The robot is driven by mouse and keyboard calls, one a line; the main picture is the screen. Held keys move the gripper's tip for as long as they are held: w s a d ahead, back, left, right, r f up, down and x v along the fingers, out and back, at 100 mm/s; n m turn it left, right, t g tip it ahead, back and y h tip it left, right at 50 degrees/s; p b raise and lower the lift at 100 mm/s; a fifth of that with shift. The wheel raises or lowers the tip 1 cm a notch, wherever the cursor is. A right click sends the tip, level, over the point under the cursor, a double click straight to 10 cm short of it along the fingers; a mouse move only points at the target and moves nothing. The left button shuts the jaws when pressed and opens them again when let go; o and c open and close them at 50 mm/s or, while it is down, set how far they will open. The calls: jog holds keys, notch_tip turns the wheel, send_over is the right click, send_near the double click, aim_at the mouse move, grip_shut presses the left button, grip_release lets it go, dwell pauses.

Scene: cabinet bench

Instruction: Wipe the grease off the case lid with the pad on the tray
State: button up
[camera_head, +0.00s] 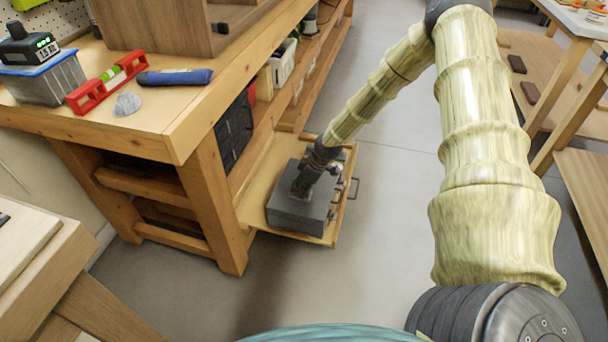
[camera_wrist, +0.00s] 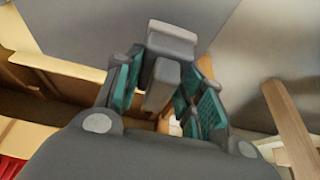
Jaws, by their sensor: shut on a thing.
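A grey case (camera_head: 293,216) with dark handles on its right side sits on a pulled-out wooden board (camera_head: 252,206) low on the bench. My gripper (camera_head: 303,190) reaches down at the case lid, close over it or touching it; I cannot tell which. In the wrist view my gripper (camera_wrist: 168,95) has teal-lined fingers shut on a grey block-like piece (camera_wrist: 172,45), which looks like the pad. My gripper and wrist hide part of the lid. I cannot make out any grease on the lid.
The wooden workbench (camera_head: 150,118) overhangs the board at the left, with a red level (camera_head: 107,83), a blue tube (camera_head: 175,77) and a grey bin (camera_head: 42,82) on top. A dark crate (camera_head: 235,130) stands on the shelf beside the board. The floor in front is clear.

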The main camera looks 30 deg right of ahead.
jog(key=shift+r+p, duration=1.45)
jog(key=shift+r, duration=0.75)
